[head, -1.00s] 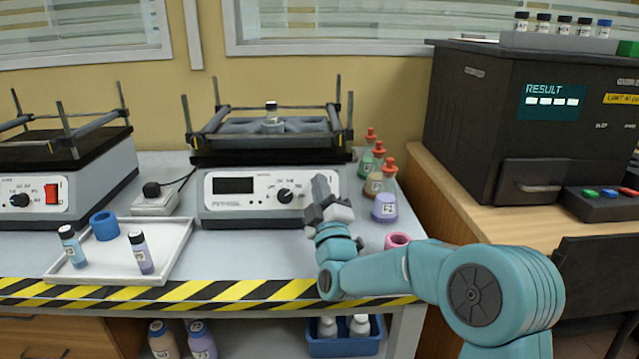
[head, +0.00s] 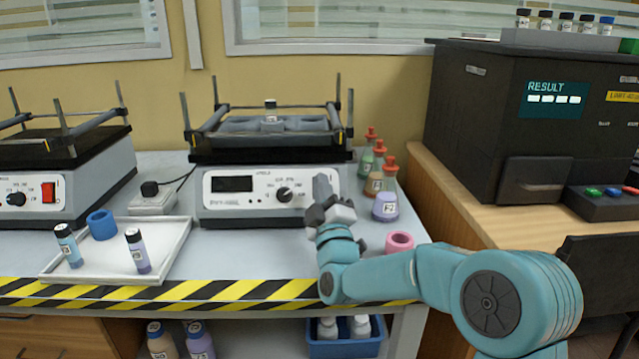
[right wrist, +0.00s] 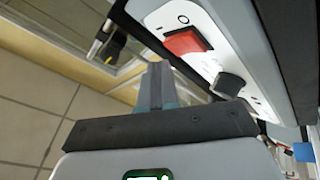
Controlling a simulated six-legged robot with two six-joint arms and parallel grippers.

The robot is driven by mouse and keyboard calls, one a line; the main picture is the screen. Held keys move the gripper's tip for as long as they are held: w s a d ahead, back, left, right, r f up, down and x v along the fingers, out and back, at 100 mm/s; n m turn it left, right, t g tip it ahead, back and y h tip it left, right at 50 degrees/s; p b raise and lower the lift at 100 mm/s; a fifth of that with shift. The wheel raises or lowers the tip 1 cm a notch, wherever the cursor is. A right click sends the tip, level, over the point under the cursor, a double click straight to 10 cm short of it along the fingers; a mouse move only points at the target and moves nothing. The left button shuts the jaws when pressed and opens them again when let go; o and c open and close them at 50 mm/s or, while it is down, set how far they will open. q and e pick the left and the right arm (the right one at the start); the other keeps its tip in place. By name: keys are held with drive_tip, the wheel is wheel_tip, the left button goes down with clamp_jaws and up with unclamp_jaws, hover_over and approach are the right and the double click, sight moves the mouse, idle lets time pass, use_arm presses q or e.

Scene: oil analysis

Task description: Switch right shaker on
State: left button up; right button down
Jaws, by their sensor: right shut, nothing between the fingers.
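The right shaker (head: 215,208) stands on the bench at the middle of the head view, with a dark display (head: 232,184) and a black knob (head: 284,194) on its white front. My right gripper (head: 322,186) is shut and empty in front of the panel's right end, hiding the switch there. In the right wrist view, the red switch (right wrist: 187,41) shows on the panel beside the black knob (right wrist: 230,86). The shut fingers (right wrist: 158,82) point toward the panel, apparently short of the switch in that picture. I cannot tell which way the switch is pressed. My left gripper is not in view.
The left shaker (head: 68,192) has its own red switch (head: 48,192). A white tray (head: 178,243) with two vials and a blue ring is front left. Flasks (head: 385,204) and a pink ring (head: 399,241) stand right of my gripper. A dark analyser (head: 470,130) is further right.

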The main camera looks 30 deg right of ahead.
drive_tip(key=shift+a+f+y, duration=0.2)
drive_tip(key=shift+f+y, duration=0.1)
drive_tip(key=shift+f, duration=0.55)
drive_tip(key=s, duration=0.1)
drive_tip(key=s+a+r, duration=0.2)
drive_tip(key=shift+s+a+r+b, duration=0.15)
drive_tip(key=shift+s+b, duration=0.15)
drive_tip(key=shift+s, duration=0.05)
drive_tip(key=shift+r, duration=0.1)
